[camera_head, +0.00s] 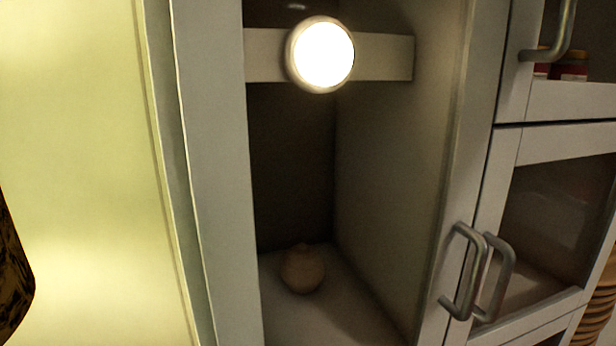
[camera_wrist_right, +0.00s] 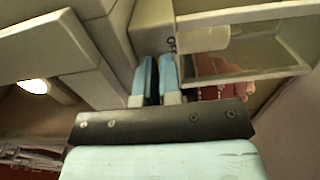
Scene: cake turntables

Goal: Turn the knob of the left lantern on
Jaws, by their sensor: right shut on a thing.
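No lantern that I can clearly identify shows in either view. A round lamp (camera_head: 323,54) glows white on a pale rail at the top of an open cabinet bay in the head view. I cannot tell whether it belongs to a lantern, and I see no knob on it. My right gripper (camera_wrist_right: 156,62) shows in the right wrist view, its two blue fingers close together beside a pale cabinet corner. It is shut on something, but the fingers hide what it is. Neither gripper shows in the head view.
A small round tan pot (camera_head: 302,269) stands on the bay floor. Bar handles (camera_head: 466,272) stick out from the glass-fronted cabinet doors at right. A pale yellow-lit panel (camera_head: 80,150) fills the left. A glowing light (camera_wrist_right: 33,86) shows at left in the wrist view.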

